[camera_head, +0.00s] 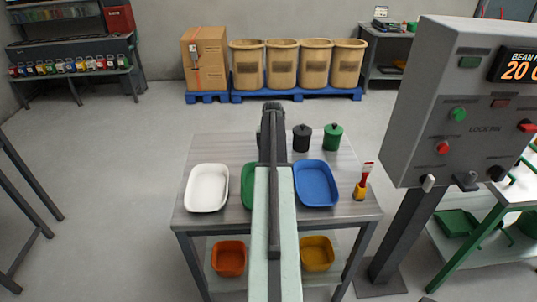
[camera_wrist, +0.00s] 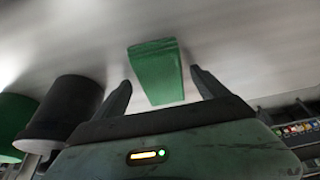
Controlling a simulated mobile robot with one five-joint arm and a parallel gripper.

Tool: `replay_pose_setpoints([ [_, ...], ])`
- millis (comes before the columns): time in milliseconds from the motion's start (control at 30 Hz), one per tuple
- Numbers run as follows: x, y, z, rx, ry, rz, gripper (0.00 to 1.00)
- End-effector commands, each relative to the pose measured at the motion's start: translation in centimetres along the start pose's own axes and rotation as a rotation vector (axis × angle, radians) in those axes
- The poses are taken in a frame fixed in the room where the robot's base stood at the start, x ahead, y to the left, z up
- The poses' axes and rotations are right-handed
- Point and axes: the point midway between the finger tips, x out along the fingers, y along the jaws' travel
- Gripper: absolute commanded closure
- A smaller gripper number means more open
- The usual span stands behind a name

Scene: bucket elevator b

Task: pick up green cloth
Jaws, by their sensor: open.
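The green cloth (camera_wrist: 155,68) shows in the wrist view as a folded, block-like green piece on the grey tabletop. It lies between the two fingers of my gripper (camera_wrist: 160,82), with a gap on each side. The fingers are open and hold nothing. In the head view my gripper (camera_head: 272,110) is over the back part of the table (camera_head: 222,150), and my arm hides the cloth there.
A black jar (camera_head: 302,138) and a green jar (camera_head: 332,137) stand right of my gripper. A white tray (camera_head: 207,188), a partly hidden green tray (camera_head: 248,187), a blue tray (camera_head: 316,184) and a red-yellow brush (camera_head: 362,183) are nearer. A control box (camera_head: 465,100) stands right.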

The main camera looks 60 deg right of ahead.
Motion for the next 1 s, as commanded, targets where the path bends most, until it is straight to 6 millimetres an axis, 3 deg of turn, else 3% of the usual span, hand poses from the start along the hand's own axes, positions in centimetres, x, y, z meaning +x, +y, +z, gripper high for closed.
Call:
replay_pose_setpoints([
  [67,-0.2,0.0,0.0,0.0,0.0,0.0,0.16],
  [100,-0.2,0.0,0.0,0.0,0.0,0.0,0.22],
  [300,-0.2,0.1,0.0,0.001,0.0,0.0,0.78],
  [333,-0.2,0.1,0.0,0.001,0.0,0.0,0.82],
  [667,-0.9,0.1,-0.3,0.001,0.0,0.0,0.82],
  [1000,-6.9,0.1,-2.8,0.001,0.0,0.001,0.82],
])
